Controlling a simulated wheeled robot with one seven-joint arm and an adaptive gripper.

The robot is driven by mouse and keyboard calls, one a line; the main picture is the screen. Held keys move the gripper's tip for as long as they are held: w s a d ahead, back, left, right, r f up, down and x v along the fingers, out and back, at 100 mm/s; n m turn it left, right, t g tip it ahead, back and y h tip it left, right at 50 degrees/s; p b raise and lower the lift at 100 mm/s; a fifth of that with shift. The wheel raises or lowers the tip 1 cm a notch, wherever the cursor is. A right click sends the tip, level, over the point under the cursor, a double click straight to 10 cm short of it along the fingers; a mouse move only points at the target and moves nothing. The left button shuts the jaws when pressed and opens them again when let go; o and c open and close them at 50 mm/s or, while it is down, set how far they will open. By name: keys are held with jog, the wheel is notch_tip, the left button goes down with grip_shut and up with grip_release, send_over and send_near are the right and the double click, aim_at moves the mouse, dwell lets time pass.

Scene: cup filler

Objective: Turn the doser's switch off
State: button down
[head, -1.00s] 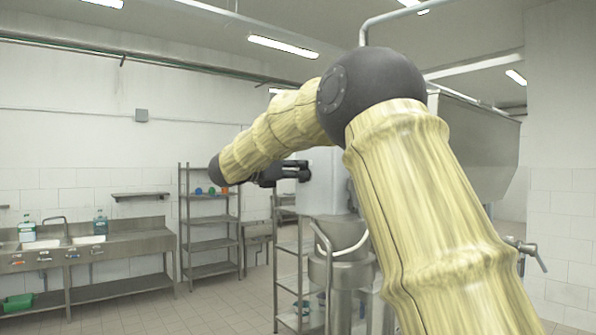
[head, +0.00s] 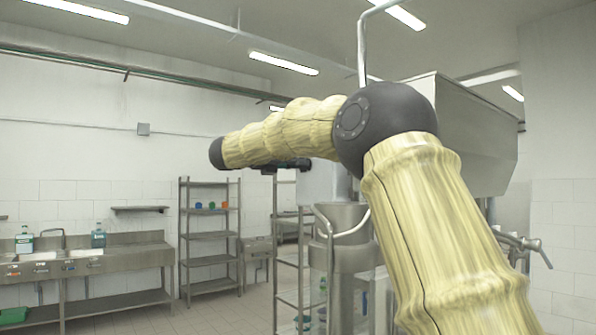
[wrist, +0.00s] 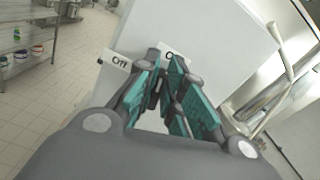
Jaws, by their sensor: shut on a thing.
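The doser (head: 470,140) is a large steel hopper machine at the right in the head view, partly behind my arm. Its pale switch box (head: 319,182) stands left of the hopper. The box face (wrist: 205,35) fills the upper middle of the wrist view, with an "Off" label (wrist: 120,63) at left and a partly covered label starting with "O" (wrist: 171,53). My gripper (wrist: 165,78) is at this face, its teal-padded fingers shut on the switch between the labels. The fingers hide most of the switch, so its position cannot be told. In the head view my gripper (head: 290,164) shows small and dark.
A steel funnel (head: 345,220) with a bent pipe stands below the box. A wire rack (head: 290,270) is to its left. A shelf unit (head: 210,235) and a sink counter (head: 90,262) line the left wall. The floor (head: 215,317) at lower left looks clear.

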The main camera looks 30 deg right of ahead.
jog(key=shift+f+n+b, duration=0.15)
jog(key=shift+n+b, duration=0.25)
jog(key=shift+b, duration=0.1)
jog(key=shift+w+f+n, duration=0.2)
jog(key=shift+n, duration=2.15)
jog(key=shift+w+f+n, duration=0.2)
jog(key=shift+w+n, duration=0.05)
jog(key=shift+n, duration=2.15)
jog(key=shift+w+f+n, duration=0.2)
jog(key=shift+n, duration=2.15)
jog(key=shift+f, duration=0.1)
jog(key=c, duration=1.5)
grip_release()
jog(key=shift+a, duration=0.1)
jog(key=shift+w, duration=0.1)
